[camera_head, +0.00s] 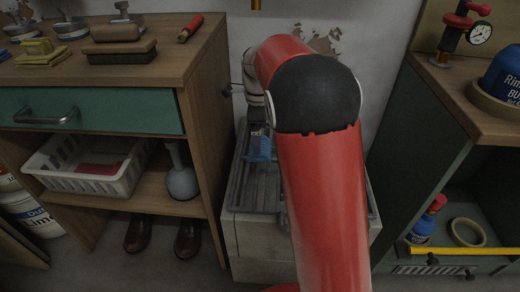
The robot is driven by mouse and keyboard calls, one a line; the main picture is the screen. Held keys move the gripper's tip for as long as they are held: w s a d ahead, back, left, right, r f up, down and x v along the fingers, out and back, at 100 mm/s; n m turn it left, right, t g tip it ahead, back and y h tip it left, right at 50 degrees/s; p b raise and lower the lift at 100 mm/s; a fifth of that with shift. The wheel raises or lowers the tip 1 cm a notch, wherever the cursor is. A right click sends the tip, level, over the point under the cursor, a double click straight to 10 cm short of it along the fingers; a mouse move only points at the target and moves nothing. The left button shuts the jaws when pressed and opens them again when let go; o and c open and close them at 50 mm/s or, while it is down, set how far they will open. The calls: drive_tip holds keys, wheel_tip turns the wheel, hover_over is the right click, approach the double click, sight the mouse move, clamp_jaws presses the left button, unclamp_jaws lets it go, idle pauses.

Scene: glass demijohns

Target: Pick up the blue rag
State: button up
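The blue rag (261,152) is a small blue patch low in the gap between the two cabinets, over the ribbed top of a grey stone basin (245,222). The end of my arm reaches down there, and my gripper (258,130) is just above or at the rag. The gripper is small, dark and partly hidden. I cannot tell whether its fingers are closed on the rag or whether the rag touches the basin.
My red arm covers much of the basin. A wooden cabinet (196,110) stands close on the left, with brushes and a yellow cloth (40,55) on top. A white basket (88,165) and grey flask (181,180) sit below. A green-sided cabinet (418,150) bounds the right.

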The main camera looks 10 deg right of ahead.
sight(263, 144)
drive_tip(key=f, duration=0.2)
drive_tip(key=f+b, duration=0.1)
drive_tip(key=f, duration=0.1)
drive_tip(key=shift+s+d+f, duration=0.15)
drive_tip(key=shift+s+f, duration=0.05)
drive_tip(key=shift+f, duration=0.05)
drive_tip(key=shift+c, duration=0.3)
drive_tip(key=c, duration=0.6)
drive_tip(key=shift+c, duration=0.2)
drive_tip(key=shift+r, duration=0.1)
drive_tip(key=shift+d+r+p, duration=0.2)
drive_tip(key=shift+r+p, duration=0.1)
drive_tip(key=shift+r, duration=0.25)
drive_tip(key=r, duration=0.2)
drive_tip(key=r+p, duration=0.1)
drive_tip(key=r, duration=0.3)
drive_tip(key=shift+s+d+r, duration=0.1)
drive_tip(key=shift+d, duration=0.15)
drive_tip(key=s+d, duration=0.3)
drive_tip(key=d, duration=0.6)
drive_tip(key=s+d+p, duration=0.1)
drive_tip(key=s+d, duration=0.2)
drive_tip(key=d, duration=0.6)
drive_tip(key=shift+f, duration=0.2)
